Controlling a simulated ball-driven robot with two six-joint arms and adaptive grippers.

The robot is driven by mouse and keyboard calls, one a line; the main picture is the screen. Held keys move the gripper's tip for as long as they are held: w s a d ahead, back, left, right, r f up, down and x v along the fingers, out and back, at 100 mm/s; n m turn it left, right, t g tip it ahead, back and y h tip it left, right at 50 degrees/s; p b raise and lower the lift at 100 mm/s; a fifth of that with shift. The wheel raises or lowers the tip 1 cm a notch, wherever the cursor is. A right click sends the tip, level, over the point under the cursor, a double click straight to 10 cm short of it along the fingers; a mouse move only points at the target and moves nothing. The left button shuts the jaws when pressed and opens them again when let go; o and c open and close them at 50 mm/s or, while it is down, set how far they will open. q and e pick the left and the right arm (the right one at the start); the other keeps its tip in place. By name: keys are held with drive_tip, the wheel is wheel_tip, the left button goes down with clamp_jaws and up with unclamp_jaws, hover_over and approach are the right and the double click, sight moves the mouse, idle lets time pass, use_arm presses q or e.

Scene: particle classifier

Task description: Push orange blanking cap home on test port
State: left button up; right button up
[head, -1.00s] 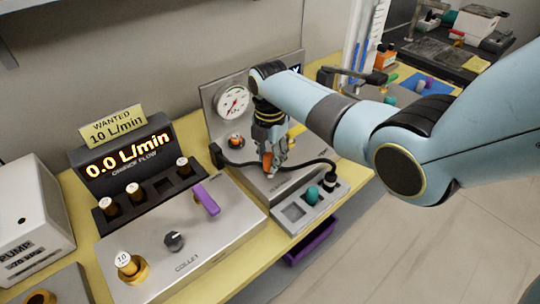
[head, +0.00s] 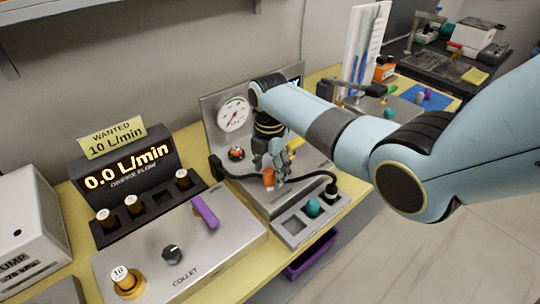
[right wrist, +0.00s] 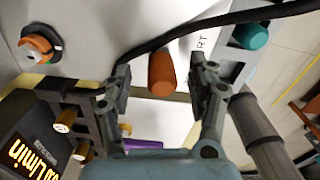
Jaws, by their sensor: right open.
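The orange cap (head: 268,177) stands on the grey metal panel below the gauge, beside the black hose. In the right wrist view the cap (right wrist: 161,73) sits between my right gripper's spread fingers, with a gap on each side. My right gripper (head: 276,174) is open, just above and behind the cap in the head view. The test port itself is hidden under the cap, so I cannot tell how far down the cap sits. Part of a label ending in "RT" shows near it. My left gripper is not in view.
A black hose (head: 238,176) arcs past the cap to a black fitting (head: 331,190). A tray (head: 292,226) holds a teal cap (head: 313,207). The collet box (head: 150,245) stands left.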

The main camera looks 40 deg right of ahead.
sight(270, 169)
wheel_tip(270, 169, up, 11)
idle(0.3)
idle(0.4)
